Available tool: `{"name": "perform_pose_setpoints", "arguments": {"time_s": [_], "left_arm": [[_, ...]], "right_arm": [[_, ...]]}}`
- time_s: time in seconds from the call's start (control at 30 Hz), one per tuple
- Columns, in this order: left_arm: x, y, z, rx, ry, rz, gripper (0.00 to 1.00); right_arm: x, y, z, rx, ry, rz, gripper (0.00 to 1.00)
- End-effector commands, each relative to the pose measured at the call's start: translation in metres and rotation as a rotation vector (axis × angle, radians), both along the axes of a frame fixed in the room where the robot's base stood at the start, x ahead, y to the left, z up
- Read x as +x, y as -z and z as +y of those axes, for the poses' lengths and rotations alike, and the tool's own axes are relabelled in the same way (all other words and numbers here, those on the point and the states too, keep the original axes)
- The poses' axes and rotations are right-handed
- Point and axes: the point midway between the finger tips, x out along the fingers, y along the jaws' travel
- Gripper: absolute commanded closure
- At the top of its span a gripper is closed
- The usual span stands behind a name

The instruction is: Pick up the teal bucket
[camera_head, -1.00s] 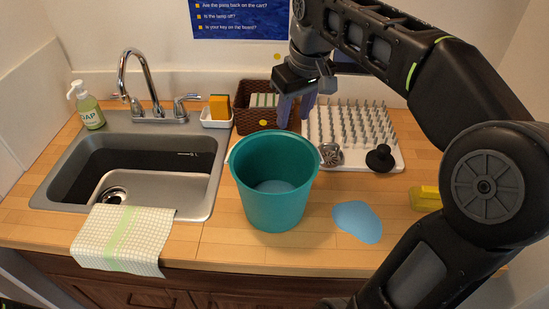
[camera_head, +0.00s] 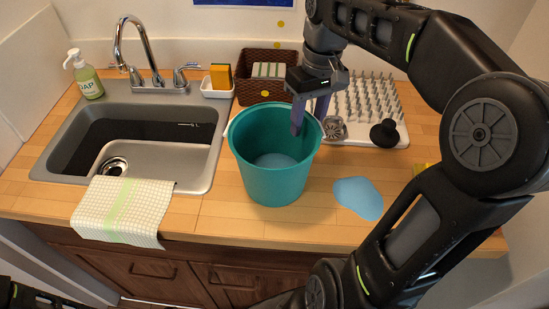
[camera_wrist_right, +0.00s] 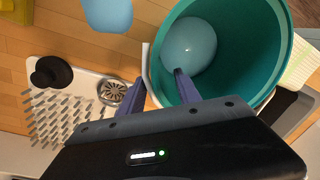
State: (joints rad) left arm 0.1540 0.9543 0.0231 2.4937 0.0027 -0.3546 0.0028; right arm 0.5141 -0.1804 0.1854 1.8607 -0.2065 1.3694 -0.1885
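The teal bucket (camera_head: 274,184) stands upright on the wooden counter, right of the sink. Something pale blue (camera_head: 273,160) shows in its bottom. In the right wrist view the bucket's open mouth (camera_wrist_right: 238,75) fills the upper right. My right gripper (camera_head: 310,118) is open at the bucket's right rim, one finger inside the mouth and the other outside. In the wrist view its two fingers (camera_wrist_right: 158,90) straddle the rim; contact with the wall cannot be told. My left gripper is out of view.
A spiked white drying rack (camera_head: 366,98) with a black stopper (camera_head: 384,133) and a metal strainer (camera_head: 334,128) stands right of the bucket. A brown basket (camera_head: 253,84) is behind. A blue puddle-like patch (camera_head: 358,198) lies at front right. A cloth (camera_head: 122,208) hangs left.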

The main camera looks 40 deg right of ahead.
Motion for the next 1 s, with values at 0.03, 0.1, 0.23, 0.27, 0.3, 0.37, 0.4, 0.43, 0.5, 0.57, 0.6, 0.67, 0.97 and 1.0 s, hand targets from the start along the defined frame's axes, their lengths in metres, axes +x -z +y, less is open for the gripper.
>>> {"name": "perform_pose_setpoints", "arguments": {"time_s": [0.03, 0.1, 0.23, 0.27, 0.3, 0.37, 0.4, 0.43, 0.5, 0.57, 0.6, 0.67, 0.97, 1.0], "left_arm": [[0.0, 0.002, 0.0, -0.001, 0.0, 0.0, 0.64], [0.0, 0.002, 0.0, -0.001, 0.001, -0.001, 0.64], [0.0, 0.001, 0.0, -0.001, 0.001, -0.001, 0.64], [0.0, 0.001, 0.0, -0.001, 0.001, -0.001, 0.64], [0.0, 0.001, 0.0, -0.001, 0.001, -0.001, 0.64], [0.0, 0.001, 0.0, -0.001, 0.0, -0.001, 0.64], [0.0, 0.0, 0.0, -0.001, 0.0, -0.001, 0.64], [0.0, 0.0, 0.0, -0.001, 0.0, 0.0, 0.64], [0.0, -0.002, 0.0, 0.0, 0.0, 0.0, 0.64], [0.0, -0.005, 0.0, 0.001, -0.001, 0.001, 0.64], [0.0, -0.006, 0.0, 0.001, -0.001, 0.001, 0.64], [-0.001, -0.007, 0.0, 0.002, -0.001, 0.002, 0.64], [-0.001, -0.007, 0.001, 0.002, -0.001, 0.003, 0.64], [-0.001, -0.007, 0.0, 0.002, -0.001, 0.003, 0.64]], "right_arm": [[0.0, 0.005, 0.001, 0.0, 0.0, 0.001, 0.6], [0.0, 0.007, 0.001, 0.0, 0.0, 0.001, 0.6], [0.0, 0.006, 0.001, 0.0, 0.0, 0.0, 0.6], [0.0, 0.006, 0.001, 0.0, 0.0, 0.0, 0.6], [0.0, 0.006, 0.001, 0.0, 0.0, 0.0, 0.6], [0.0, 0.007, 0.001, 0.0, 0.0, 0.0, 0.6], [0.0, 0.008, 0.001, 0.0, 0.0, 0.0, 0.6], [0.0, 0.01, 0.001, 0.0, 0.0, 0.001, 0.6], [-0.001, 0.017, 0.002, 0.0, 0.001, 0.003, 0.6], [-0.002, 0.025, 0.003, 0.0, 0.001, 0.004, 0.6], [-0.003, 0.031, 0.005, 0.001, 0.001, 0.004, 0.6], [-0.003, 0.041, 0.006, 0.001, 0.0, 0.004, 0.6], [-0.002, 0.058, 0.007, -0.001, -0.001, 0.0, 0.6], [-0.002, 0.057, 0.007, -0.001, -0.001, 0.0, 0.6]]}}
